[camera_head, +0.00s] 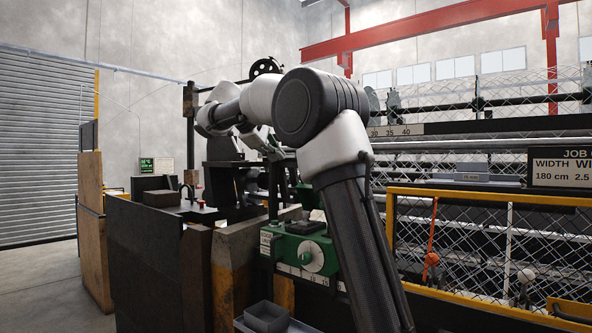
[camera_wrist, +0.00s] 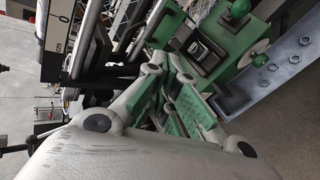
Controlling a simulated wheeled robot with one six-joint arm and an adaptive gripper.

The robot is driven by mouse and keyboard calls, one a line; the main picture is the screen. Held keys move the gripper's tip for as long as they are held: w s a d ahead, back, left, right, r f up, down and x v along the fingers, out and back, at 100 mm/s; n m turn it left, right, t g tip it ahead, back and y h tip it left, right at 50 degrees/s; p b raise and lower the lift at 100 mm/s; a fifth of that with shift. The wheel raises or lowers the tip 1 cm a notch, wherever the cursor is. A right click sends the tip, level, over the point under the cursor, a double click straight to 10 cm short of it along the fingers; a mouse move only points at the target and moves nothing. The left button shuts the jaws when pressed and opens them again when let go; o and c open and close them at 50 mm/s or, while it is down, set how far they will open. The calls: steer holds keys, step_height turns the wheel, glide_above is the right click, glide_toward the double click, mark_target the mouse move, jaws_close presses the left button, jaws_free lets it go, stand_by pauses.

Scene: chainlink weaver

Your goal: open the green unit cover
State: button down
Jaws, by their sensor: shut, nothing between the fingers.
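The green unit (camera_head: 300,249) stands in the middle of the head view, partly hidden behind my arm. It has a pale round dial (camera_head: 311,257) on its front and a black piece (camera_head: 306,228) on top. In the wrist view the green unit (camera_wrist: 232,40) is at the upper right, with a black framed part (camera_wrist: 205,52) on its top and a green knob (camera_wrist: 239,9). I cannot tell which part is the cover's edge. My gripper (camera_wrist: 178,85), with green pads, is shut and empty. In the wrist view it appears beside the unit; contact is unclear.
A yellow-railed guard (camera_head: 480,198) and chainlink mesh stand to the right. A grey bin (camera_head: 266,316) is at the bottom. Brown and dark panels (camera_head: 143,260) stand at left, with open floor beyond. A red post-like handle (camera_head: 431,262) shows behind the mesh.

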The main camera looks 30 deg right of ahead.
steer(key=w+d+f+n, duration=0.2)
steer(key=d+f+n, duration=0.5)
steer(key=d+n, duration=0.3)
steer(key=n, duration=0.4)
steer(key=shift+w+d+g, duration=0.15)
steer(key=shift+d+g, duration=0.15)
steer(key=d, duration=0.1)
steer(key=w+d+r, duration=0.1)
steer(key=d, duration=0.1)
steer(key=d+r, duration=0.1)
steer(key=shift+w+d+r, duration=0.15)
steer(key=shift+w+d, duration=0.1)
steer(key=shift+w, duration=0.1)
